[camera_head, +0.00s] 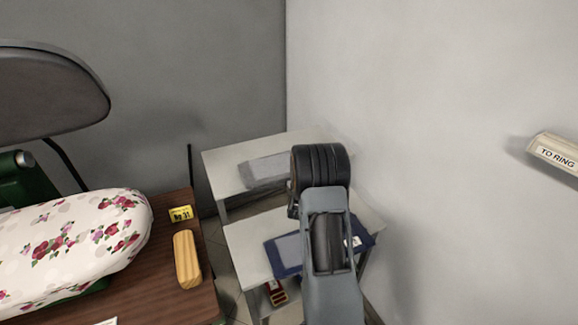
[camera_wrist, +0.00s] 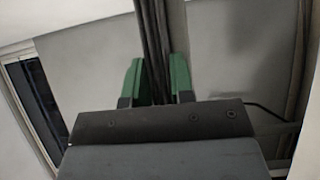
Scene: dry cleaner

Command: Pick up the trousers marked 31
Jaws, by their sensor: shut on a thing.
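My gripper (camera_wrist: 156,68) shows in the wrist view with its two green fingers shut on a dark, narrow, layered thing (camera_wrist: 153,25), which looks like folded cloth seen edge-on. No number shows on it, so I cannot tell from its face whether it is the trousers marked 31. In the head view my arm hides the gripper and what it holds. A yellow tag reading No 31 (camera_head: 181,213) is at the right back of the brown table. A blue folded garment (camera_head: 287,258) with a white label lies on the lower grey shelf top, partly behind my arm.
A grey folded garment (camera_head: 262,172) lies on the upper grey shelf top (camera_head: 222,158). On the brown table (camera_head: 150,300) are a floral ironing board (camera_head: 70,235) and a wooden block (camera_head: 187,260).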

